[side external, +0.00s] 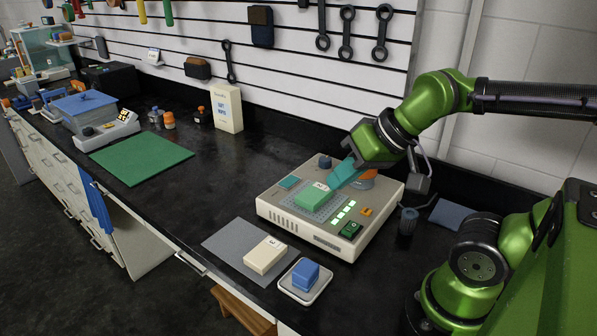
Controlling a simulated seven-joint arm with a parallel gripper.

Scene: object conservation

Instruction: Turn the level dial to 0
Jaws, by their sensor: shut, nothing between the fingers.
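A beige device (330,240) stands on the black bench under my gripper. A dark round knob (325,160) is at its back corner. An orange round part (368,180) shows behind my gripper, partly hidden by it. Which of these is the level dial, and any numbers, cannot be read. Several green lights (344,213) are lit in a row on the device. A green block (312,197) with a white label lies on its grid plate.
A small orange switch (366,212) and a dark green part (350,230) are on the device. In front are a cream block (265,254) on a grey mat (222,241) and a blue block (305,274) on a white tray (288,291).

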